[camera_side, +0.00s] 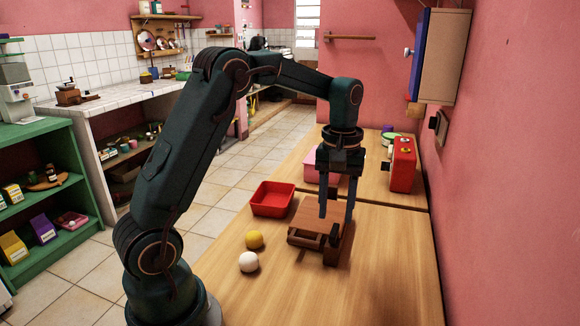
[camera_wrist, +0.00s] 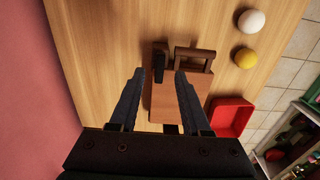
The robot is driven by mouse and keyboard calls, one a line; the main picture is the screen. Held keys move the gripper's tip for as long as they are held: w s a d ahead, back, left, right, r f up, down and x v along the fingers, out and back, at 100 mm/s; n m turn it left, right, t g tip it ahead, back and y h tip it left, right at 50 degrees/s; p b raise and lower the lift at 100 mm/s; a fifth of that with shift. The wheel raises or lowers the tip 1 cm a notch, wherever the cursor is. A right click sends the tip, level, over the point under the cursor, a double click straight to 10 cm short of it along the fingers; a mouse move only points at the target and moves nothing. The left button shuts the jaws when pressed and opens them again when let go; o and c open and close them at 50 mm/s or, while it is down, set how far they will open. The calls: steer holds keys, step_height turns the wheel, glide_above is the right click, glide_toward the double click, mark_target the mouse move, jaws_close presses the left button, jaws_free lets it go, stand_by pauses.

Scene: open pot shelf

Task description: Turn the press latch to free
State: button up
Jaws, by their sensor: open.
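The wooden press (camera_side: 310,224) stands on the table below my gripper (camera_side: 337,210). It has a red-brown board and a darker frame. In the wrist view, the press (camera_wrist: 178,98) lies beneath the fingers with a frame-like end toward the top right. A small dark upright piece, seemingly the latch (camera_wrist: 158,66), shows at the board's upper left edge. My gripper (camera_wrist: 158,74) is open and points down, with one finger to each side of this dark piece in the picture. I cannot tell whether either finger touches it.
A yellow ball (camera_side: 254,240) and a white ball (camera_side: 248,262) lie left of the press. A red tray (camera_side: 273,199) sits behind them. A red box (camera_side: 402,164) stands farther back by the pink wall. The table's near right is clear.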

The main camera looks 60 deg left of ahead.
mark_target(333, 233)
steer(key=shift+f, duration=2.25)
jaws_close()
